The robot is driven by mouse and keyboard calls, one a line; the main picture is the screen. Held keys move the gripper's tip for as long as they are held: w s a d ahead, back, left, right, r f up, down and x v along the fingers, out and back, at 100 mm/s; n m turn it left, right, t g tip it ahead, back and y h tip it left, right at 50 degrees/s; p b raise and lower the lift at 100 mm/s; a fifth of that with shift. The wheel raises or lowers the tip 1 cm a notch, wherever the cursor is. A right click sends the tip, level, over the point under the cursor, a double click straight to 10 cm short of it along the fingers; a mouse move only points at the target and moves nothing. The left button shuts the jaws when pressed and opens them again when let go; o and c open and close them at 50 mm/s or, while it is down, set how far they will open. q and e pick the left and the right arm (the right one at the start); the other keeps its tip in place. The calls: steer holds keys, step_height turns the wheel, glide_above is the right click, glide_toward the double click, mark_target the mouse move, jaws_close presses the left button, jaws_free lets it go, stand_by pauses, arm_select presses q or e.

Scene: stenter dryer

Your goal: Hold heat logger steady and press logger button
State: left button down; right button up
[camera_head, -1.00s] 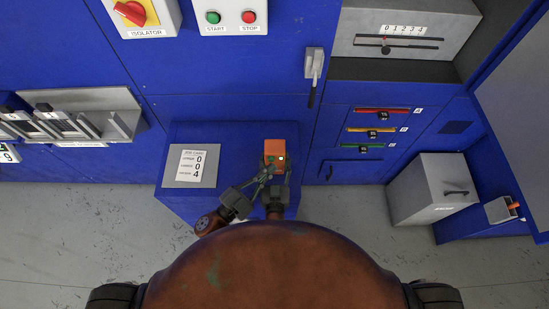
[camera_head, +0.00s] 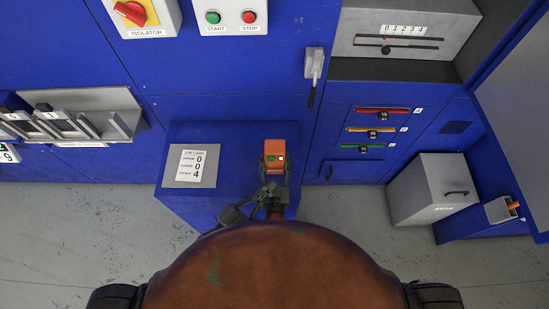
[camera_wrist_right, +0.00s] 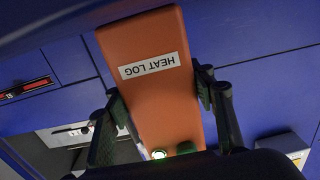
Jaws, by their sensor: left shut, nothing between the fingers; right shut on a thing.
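The heat logger (camera_head: 274,148) is an orange box standing over the blue ledge in the head view. A small bright light and a green spot show on its face. In the right wrist view the logger (camera_wrist_right: 155,75) carries a HEAT LOG label, with a glowing light and a green button (camera_wrist_right: 186,148) near its lower end. My right gripper (camera_wrist_right: 165,100) is shut on the logger, one finger on each side. My left gripper (camera_head: 268,188) is shut and empty, just below the logger on the near side; its tips are hard to separate from the right gripper.
A job card (camera_head: 193,165) lies on the blue ledge (camera_head: 232,150) left of the logger. A lever (camera_head: 314,65) hangs on the panel behind. A grey bin (camera_head: 430,190) stands at the right. The ledge between card and logger is clear.

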steer(key=o, duration=1.5)
steer(key=s, duration=1.2)
